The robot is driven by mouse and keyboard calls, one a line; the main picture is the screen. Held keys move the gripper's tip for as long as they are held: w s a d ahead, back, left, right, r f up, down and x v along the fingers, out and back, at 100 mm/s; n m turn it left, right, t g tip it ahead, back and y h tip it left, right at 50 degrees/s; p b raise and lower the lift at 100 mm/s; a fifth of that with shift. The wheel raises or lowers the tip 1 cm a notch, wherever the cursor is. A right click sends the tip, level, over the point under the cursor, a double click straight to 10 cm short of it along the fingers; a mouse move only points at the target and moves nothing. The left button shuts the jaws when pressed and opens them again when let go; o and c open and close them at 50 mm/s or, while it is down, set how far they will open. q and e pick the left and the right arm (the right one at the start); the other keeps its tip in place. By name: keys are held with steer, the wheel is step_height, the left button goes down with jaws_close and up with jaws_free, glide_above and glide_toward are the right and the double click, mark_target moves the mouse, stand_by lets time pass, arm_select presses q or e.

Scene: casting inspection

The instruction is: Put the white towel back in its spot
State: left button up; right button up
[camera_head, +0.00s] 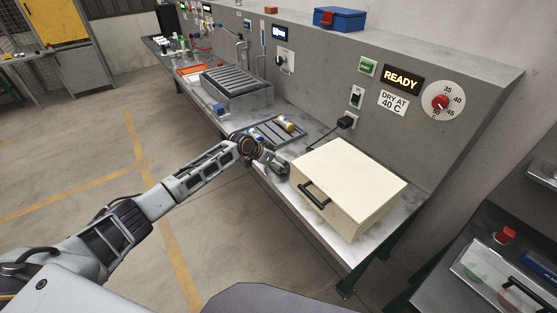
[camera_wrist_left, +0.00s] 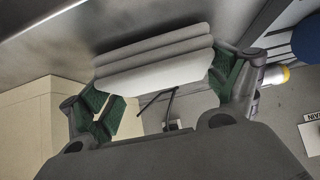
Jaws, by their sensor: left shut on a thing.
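The white towel (camera_wrist_left: 155,62), a folded, layered bundle, shows in the left wrist view between the green-padded fingers of my left gripper (camera_wrist_left: 163,82). The gripper is shut on it. In the head view, my left gripper (camera_head: 277,163) is over the bench, just left of the cream box. The towel cannot be made out there, as the wrist and gripper hide it. My right gripper is not in view.
The cream box (camera_head: 365,178) with a black handle stands on the metal bench (camera_head: 335,247). A dark ribbed tray (camera_head: 266,135) with a yellow-ended cylinder (camera_head: 287,125) lies behind my gripper. A slatted unit (camera_head: 237,85) is farther left. The back panel carries a READY sign (camera_head: 401,80).

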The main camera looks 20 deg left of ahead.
arm_select(q)
steer(key=shift+f, duration=0.2)
steer(key=o, duration=0.7)
steer(key=shift+c, duration=0.2)
steer(key=shift+o, duration=0.6)
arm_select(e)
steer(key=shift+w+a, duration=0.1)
arm_select(q)
steer(key=shift+b, duration=0.3)
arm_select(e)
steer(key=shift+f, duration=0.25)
